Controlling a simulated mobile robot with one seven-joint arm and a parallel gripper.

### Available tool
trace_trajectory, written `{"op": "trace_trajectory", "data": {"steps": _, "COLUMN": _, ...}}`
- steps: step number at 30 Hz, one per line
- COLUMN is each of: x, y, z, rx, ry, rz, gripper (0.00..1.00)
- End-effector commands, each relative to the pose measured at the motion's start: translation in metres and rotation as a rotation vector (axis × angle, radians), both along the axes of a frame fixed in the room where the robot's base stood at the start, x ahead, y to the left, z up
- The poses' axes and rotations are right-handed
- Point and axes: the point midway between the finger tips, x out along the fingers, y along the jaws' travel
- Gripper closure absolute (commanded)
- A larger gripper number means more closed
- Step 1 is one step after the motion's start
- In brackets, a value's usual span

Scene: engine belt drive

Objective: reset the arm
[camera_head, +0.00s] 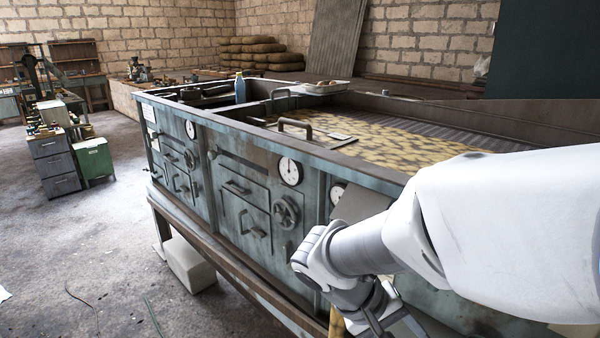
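My white arm reaches in from the right edge and bends down at a grey wrist joint. My gripper (378,326) hangs at the bottom edge, in front of the long bench's side. Only its dark upper part shows; the fingertips are cut off by the frame, so I cannot tell whether it is open or holds anything. No belt or engine part can be made out in this view.
A long blue-grey metal bench (232,140) with gauges, handles and drawers runs close beside my arm. A bottle (239,88) and a tray (322,87) stand on it. Grey drawers (54,163) and a green box (93,160) stand left. The left floor is mostly clear.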

Motion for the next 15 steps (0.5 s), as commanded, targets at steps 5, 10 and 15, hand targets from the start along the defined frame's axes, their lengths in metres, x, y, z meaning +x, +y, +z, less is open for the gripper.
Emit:
{"op": "trace_trajectory", "data": {"steps": 5, "x": -0.02, "y": 0.0, "z": 0.014, "rx": 0.188, "ry": -0.049, "rz": -0.036, "gripper": 0.45}}
{"op": "trace_trajectory", "data": {"steps": 10, "x": -0.034, "y": 0.004, "z": 0.029, "rx": 0.349, "ry": -0.125, "rz": -0.04, "gripper": 0.45}}
{"op": "trace_trajectory", "data": {"steps": 15, "x": -0.044, "y": 0.011, "z": 0.047, "rx": 0.49, "ry": -0.233, "rz": -0.026, "gripper": 0.45}}
